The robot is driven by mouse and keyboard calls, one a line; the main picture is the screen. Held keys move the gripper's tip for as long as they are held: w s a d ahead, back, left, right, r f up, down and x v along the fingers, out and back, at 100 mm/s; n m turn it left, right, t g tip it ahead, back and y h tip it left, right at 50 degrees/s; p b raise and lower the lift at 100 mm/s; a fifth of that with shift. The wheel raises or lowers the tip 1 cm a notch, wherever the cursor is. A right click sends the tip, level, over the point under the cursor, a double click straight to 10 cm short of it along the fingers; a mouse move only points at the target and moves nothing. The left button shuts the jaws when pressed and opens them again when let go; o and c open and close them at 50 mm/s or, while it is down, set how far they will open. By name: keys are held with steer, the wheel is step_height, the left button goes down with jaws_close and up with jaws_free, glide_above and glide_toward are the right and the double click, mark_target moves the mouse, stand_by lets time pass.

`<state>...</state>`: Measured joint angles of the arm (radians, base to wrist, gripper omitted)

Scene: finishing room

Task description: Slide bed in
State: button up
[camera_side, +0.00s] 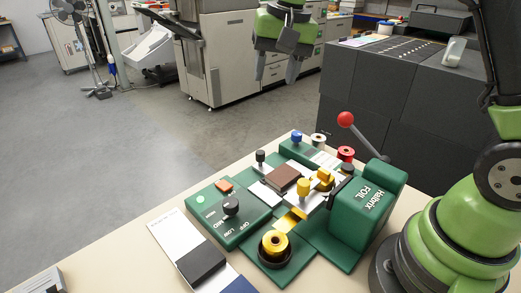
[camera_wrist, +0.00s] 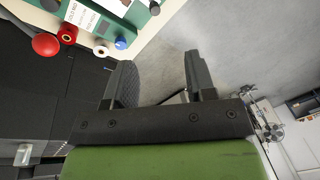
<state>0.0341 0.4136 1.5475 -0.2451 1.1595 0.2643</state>
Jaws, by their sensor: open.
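The green foil machine (camera_side: 360,205), lettered "Halbrix FOIL", stands on the table. In the side view a pale bed plate (camera_side: 266,193) with a brown piece (camera_side: 284,178) on it lies left of the press head, seemingly out from under it. A yellow knob (camera_side: 303,186) stands near the plate's front; which part it belongs to is unclear. A lever with a red ball (camera_side: 345,119) rises behind the head. My gripper (camera_side: 277,66) is open and empty, high above and behind the machine. In the wrist view my open gripper (camera_wrist: 160,62) has only floor between its fingers.
A gold foil roll (camera_side: 275,244) sits at the machine's front, with a dial panel (camera_side: 231,208) to the left. A blue knob (camera_side: 297,137) and red roll (camera_side: 346,154) stand at the back. Cards (camera_side: 178,240) lie front left. Dark cabinets (camera_side: 395,85) stand behind.

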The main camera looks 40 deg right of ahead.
mark_target(261, 152)
steer(key=w+f, duration=0.2)
steer(key=f, duration=0.5)
steer(key=w+d+f+m+g, duration=0.1)
steer(key=w+f, duration=0.1)
steer(key=f, duration=0.5)
steer(key=w+f+g, duration=0.1)
steer(key=f, duration=0.6)
steer(key=shift+w+d+f+m+h, duration=0.25)
steer(key=shift+w+d+m+h, duration=0.05)
steer(key=shift+w+d, duration=0.1)
steer(key=shift+s, duration=0.1)
jaws_close()
